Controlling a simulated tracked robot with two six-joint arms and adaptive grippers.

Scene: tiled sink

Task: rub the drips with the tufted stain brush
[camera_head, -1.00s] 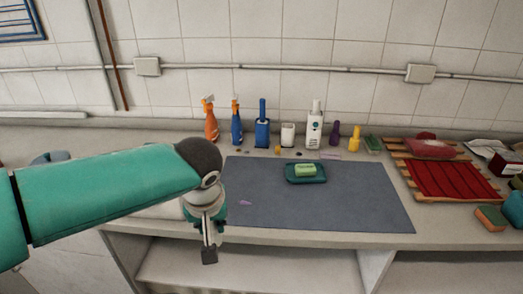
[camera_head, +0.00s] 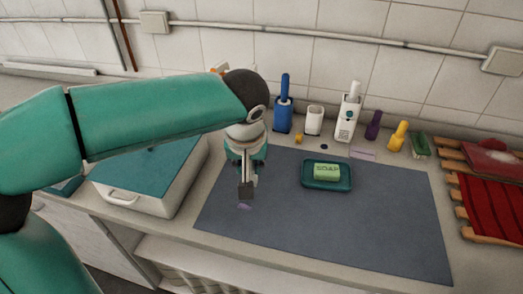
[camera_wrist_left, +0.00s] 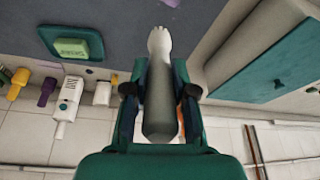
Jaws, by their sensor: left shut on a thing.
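My left gripper (camera_head: 247,180) is over the left part of the grey mat (camera_head: 330,230). It is shut on the tufted brush, whose grey handle (camera_wrist_left: 158,105) sits between the fingers in the left wrist view. Its pale tufted end (camera_wrist_left: 159,42) points away from the gripper toward the mat. A small purple mark (camera_head: 245,206), likely a drip, lies on the mat just in front of the gripper; whether the tuft touches the mat is hard to tell. My right gripper is not in view.
A teal dish (camera_head: 344,184) with a green soap (camera_head: 327,172) is right of the gripper. A white box with teal lid (camera_head: 130,197) stands left. Bottles and holders, including a blue one (camera_head: 283,115), line the back. A red-covered wooden rack (camera_head: 495,210) is at right.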

